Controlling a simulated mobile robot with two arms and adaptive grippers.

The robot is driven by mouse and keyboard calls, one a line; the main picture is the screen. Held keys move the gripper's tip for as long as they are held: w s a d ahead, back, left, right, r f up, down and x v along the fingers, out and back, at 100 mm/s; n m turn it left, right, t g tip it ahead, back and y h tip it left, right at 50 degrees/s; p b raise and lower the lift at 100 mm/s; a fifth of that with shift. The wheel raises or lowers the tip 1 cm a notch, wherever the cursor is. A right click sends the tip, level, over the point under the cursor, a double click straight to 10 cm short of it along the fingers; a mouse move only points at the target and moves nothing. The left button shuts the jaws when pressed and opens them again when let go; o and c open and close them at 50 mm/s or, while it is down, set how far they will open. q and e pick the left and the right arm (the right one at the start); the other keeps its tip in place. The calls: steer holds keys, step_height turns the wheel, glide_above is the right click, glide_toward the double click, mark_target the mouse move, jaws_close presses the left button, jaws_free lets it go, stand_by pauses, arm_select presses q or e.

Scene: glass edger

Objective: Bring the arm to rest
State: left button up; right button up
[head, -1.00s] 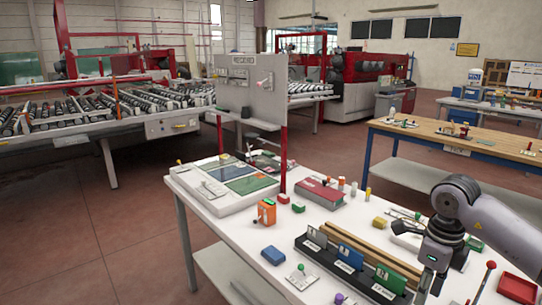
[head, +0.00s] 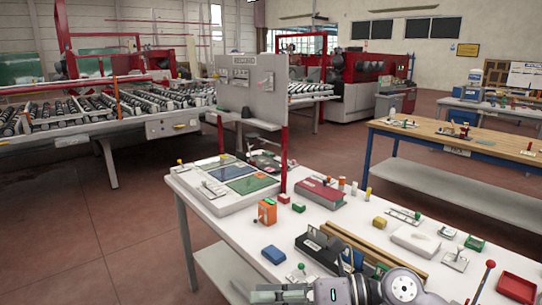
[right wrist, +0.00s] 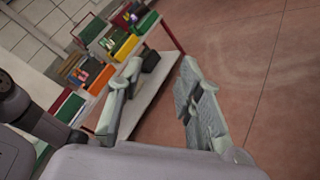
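My right arm crosses the front of the white table in the head view, low in the picture. Its gripper (head: 270,294) points left, near the table's front edge. In the right wrist view the two fingers of the right gripper (right wrist: 160,100) stand well apart with nothing between them. The arm hides part of the black rack (head: 312,244) and the coloured plates in it. My left gripper is not in view.
A red binder (head: 320,193) lies farther back. Open floor (head: 110,240) is at the left.

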steer(key=w+d+r+m+t, duration=0.2)
steer(key=r+m+t, duration=0.1)
steer(key=m+t, duration=0.55)
steer(key=w+d+r+m+t, duration=0.2)
steer(key=d+r+m+t, duration=0.15)
steer(key=m+t, duration=0.45)
steer(key=d+f+m+g+h, duration=0.2)
steer(key=d+f+m+h, duration=1.15)
steer(key=m, duration=0.55)
steer(key=s+d+f+m+g+h, duration=0.1)
steer(key=s+f+m+g, duration=0.35)
steer(key=s+f, duration=0.75)
steer(key=s+d+f+m+g+h, duration=0.1)
steer(key=s+f+g+h, duration=0.1)
steer(key=s+f+g, duration=0.9)
steer(key=s+f+t, duration=0.1)
steer(key=s+f, duration=0.1)
steer(key=f, duration=1)
steer(key=s+f+t, duration=0.1)
steer(key=s+f, duration=0.1)
steer(key=f, duration=1)
steer(key=s+d+f+g, duration=0.1)
steer(key=s+d+f, duration=0.2)
steer(key=s+f, duration=1.3)
steer(key=shift+s+g, duration=0.3)
